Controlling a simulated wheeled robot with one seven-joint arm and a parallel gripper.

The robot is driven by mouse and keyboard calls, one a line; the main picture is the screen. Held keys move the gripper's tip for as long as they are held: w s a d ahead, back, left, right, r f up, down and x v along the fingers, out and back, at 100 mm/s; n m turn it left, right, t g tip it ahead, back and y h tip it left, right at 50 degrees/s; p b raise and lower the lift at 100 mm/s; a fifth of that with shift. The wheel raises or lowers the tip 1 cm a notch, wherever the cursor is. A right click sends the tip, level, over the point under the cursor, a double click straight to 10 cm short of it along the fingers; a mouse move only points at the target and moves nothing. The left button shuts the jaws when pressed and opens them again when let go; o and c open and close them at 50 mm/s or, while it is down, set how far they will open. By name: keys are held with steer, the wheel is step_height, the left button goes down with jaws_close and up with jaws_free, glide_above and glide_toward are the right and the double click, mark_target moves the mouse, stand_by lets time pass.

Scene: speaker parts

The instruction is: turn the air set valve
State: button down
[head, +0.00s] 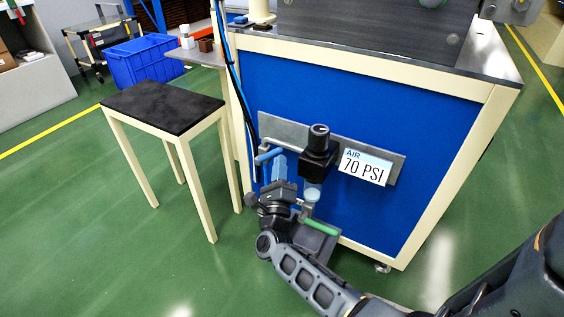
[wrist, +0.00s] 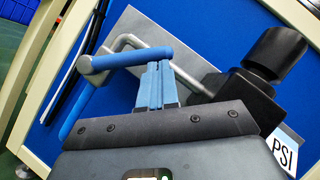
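The air set valve has a blue lever handle (wrist: 140,56) on a grey pipe fitting, left of a black regulator (head: 318,147) with a clear bowl. The handle (head: 269,155) lies roughly level, pointing right in the wrist view. My gripper (wrist: 158,66) has its blue fingers side by side with only a thin line between them, and nothing shows held there. The fingertips are right by the handle's lower edge near its free end; I cannot tell if they touch. In the head view my gripper (head: 279,156) is in front of the blue panel.
A label reading 70 PSI (head: 364,167) is right of the regulator. The metal plate (head: 397,162) is fixed to the blue panel (head: 400,112). Dark hoses (wrist: 85,65) run left of the valve. A black-topped stool (head: 163,104) stands left, with open green floor around.

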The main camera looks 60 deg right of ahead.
steer(key=w+r+n+t+y+p, duration=0.1)
steer(key=w+r+n+y+p, duration=0.3)
steer(key=n+p, duration=0.4)
steer(key=shift+w+d+r+y+p, duration=0.15)
steer(key=shift+w+r+y+p, duration=0.4)
steer(key=shift+p, duration=1.75)
steer(key=shift+w, duration=0.3)
